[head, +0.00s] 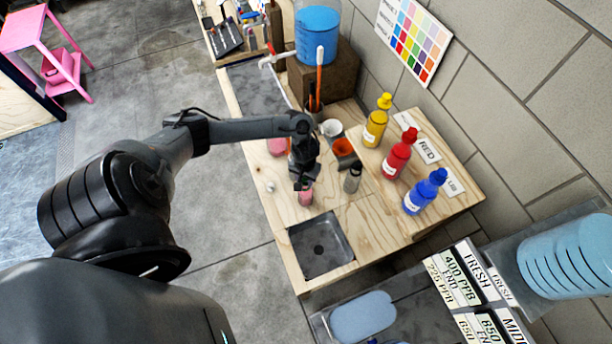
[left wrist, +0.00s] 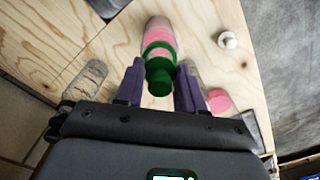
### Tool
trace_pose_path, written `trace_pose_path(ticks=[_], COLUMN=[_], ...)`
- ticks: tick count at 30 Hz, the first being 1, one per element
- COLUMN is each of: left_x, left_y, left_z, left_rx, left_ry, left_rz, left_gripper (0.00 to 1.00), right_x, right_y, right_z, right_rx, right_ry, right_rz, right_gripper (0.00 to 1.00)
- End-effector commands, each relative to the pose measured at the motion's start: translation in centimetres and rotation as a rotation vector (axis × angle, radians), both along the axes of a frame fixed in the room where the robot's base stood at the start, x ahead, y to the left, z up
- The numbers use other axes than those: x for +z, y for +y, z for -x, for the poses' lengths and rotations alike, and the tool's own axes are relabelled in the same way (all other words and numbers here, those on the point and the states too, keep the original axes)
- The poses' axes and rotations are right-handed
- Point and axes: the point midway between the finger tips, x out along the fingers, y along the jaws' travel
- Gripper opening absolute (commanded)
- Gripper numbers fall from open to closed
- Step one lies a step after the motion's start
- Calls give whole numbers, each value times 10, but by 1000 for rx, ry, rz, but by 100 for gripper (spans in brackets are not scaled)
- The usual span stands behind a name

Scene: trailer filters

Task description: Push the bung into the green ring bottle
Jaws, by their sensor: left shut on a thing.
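The green ring bottle (left wrist: 157,30), with pink contents, stands on the wooden bench in the left wrist view. A green ring (left wrist: 148,47) is around its upper part. It shows as a small pink bottle (head: 305,199) in the head view. My left gripper (head: 303,183) is above it, pointing down. In the left wrist view my left gripper (left wrist: 160,78) is shut on a green piece, which looks like the bung (left wrist: 160,82). The bung lines up with the bottle top; I cannot tell how deep it sits. My right gripper is not in view.
A small white knob-like piece (left wrist: 228,40) lies on the bench nearby. A grey bottle (head: 352,179) stands close to the right of my gripper. A sink (head: 320,248) is in front. Yellow (head: 375,122), red (head: 399,156) and blue (head: 424,193) bottles stand on a raised board.

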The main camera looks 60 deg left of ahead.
Motion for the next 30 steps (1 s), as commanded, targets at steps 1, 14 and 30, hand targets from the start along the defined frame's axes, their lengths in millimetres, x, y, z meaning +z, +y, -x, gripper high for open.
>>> trace_pose_path(ticks=[1,14,30], left_x=[-1,-1,1], left_y=[-1,-1,-1], left_z=[2,1,0], left_rx=[-1,-2,-1], left_ry=[4,2,-2], left_rz=[1,3,2], left_gripper=[10,10,89], right_x=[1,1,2], right_y=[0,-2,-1], right_z=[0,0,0], right_rx=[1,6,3], right_ry=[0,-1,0], right_rz=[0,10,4], right_gripper=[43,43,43])
